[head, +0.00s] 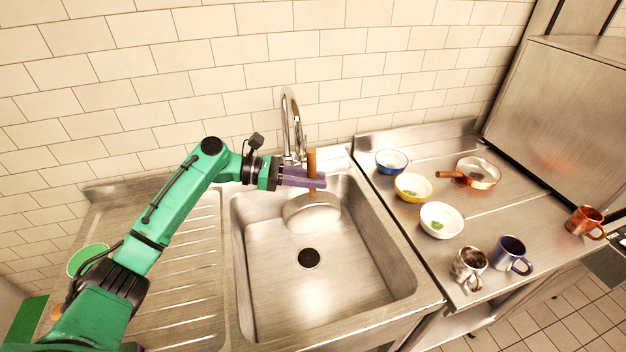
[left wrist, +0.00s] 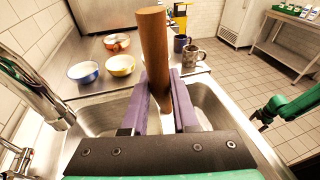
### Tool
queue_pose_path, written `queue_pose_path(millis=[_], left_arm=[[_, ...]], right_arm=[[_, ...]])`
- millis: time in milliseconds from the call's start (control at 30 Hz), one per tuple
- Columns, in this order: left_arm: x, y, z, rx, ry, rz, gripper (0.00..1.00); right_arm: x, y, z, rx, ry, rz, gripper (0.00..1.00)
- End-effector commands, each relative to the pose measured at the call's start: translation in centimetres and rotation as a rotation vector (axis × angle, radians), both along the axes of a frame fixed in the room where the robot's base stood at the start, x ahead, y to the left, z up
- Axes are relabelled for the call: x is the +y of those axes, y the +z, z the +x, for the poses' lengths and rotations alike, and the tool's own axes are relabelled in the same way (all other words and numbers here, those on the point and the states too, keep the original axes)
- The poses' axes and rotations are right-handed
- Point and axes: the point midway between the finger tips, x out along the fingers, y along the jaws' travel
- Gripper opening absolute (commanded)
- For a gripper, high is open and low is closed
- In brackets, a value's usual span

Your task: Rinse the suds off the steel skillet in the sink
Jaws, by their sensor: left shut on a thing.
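The steel skillet (head: 312,215) is in the upper part of the sink basin (head: 270,300), tipped with its wooden handle (head: 311,160) pointing up. Its pan looks pale; I cannot tell suds from shine. My left gripper (head: 318,180) is shut on the handle, and its purple fingers flank it. In the left wrist view the handle (left wrist: 153,45) rises between the fingers, and the pan is mostly hidden below. The faucet (head: 291,120) stands behind the sink, close to the gripper; I see no water running.
Right of the sink stand a blue bowl (head: 391,170), a yellow bowl (head: 413,195), a white bowl (head: 441,232), a copper pan (head: 484,184) and mugs (head: 510,255). A ridged drainboard (head: 180,280) lies left. The lower basin around the drain (head: 309,258) is clear.

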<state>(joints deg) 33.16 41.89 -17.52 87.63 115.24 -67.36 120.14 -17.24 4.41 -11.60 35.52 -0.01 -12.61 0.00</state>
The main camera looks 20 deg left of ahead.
Motion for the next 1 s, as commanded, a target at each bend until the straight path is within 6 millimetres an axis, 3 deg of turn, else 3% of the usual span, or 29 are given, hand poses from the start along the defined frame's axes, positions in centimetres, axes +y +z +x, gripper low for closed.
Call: queue_pose_path(millis=[33, 300, 1000], left_arm=[[0.0, -0.9, 0.0, -0.004, 0.001, -0.002, 0.0], [0.0, -3.5, 0.0, -0.003, 0.001, -0.003, 0.0], [0.0, -11.3, 0.0, -0.001, 0.0, -0.004, 0.0]], right_arm=[[-0.1, -1.2, 0.0, 0.0, 0.0, -0.002, 1.0], [-0.4, -4.3, 0.0, 0.0, -0.001, -0.005, 1.0], [-0.4, -7.1, 0.0, -0.001, -0.002, -0.005, 1.0]])
